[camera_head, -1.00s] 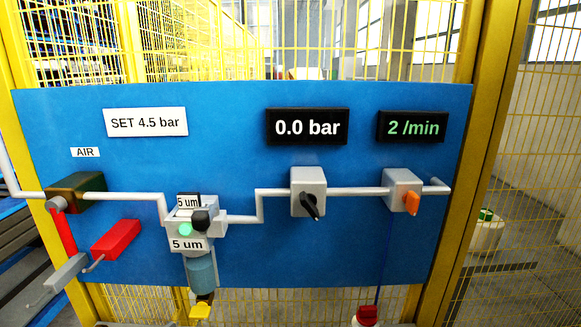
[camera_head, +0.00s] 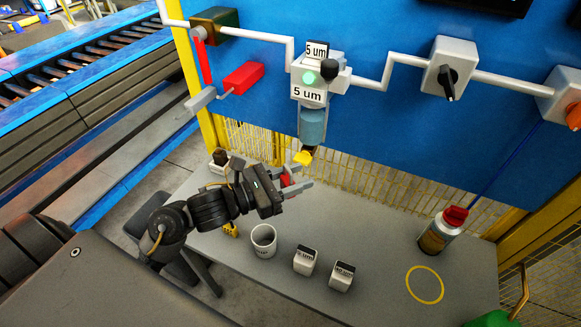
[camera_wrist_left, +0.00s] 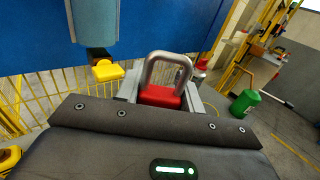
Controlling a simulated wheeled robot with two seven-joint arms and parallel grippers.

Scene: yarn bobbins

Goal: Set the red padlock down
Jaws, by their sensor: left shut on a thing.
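The red padlock (camera_wrist_left: 160,97) shows in the left wrist view with its grey shackle upright. My left gripper (camera_wrist_left: 158,92) is shut on its red body. In the head view my left gripper (camera_head: 293,183) is above the back of the grey table (camera_head: 375,270), below the blue panel. Only a little of the padlock (camera_head: 285,181) shows between the fingers there. A second red block (camera_head: 243,78) hangs by a thin grey loop near the red lever on the panel. My right gripper is not in view.
On the table are a white cup (camera_head: 263,241), two labelled cubes (camera_head: 305,261) (camera_head: 341,276), a red-capped can (camera_head: 440,232) and an empty yellow ring mark (camera_head: 425,284). The filter bowl (camera_head: 312,126) with its yellow tip hangs close above the gripper. The middle right of the table is clear.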

